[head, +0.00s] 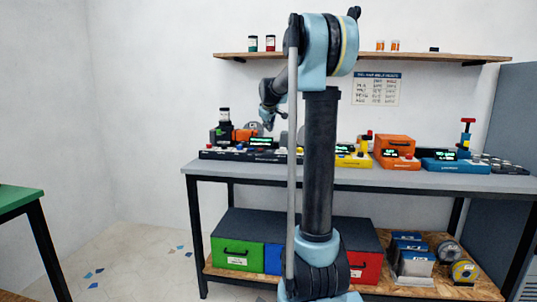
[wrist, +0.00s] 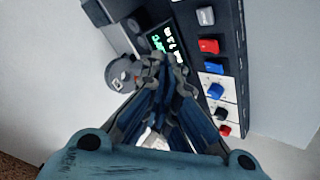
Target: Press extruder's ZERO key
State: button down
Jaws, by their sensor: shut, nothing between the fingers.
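In the wrist view a dark device (wrist: 183,15) with a lit green display (wrist: 163,38) fills the upper middle. Contact cannot be told. In the head view my gripper (head: 268,123) hangs above the left part of the bench.
The grey bench (head: 350,176) also holds a yellow device (head: 354,160), an orange device (head: 400,162) and a blue device (head: 456,166). A round grey part (wrist: 121,72) sits left of my fingers. A wooden shelf (head: 235,56) runs along the wall above.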

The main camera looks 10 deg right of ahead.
jog(key=shift+w+a+r, duration=0.1)
jog(key=shift+w+r, duration=0.1)
jog(key=shift+w, duration=0.7)
jog(key=shift+f, duration=0.1)
jog(key=shift+f, duration=4.35)
jog(key=shift+s+f, duration=0.1)
jog(key=shift+f, duration=0.6)
jog(key=shift+r, duration=0.85)
jog(key=shift+r, duration=2.5)
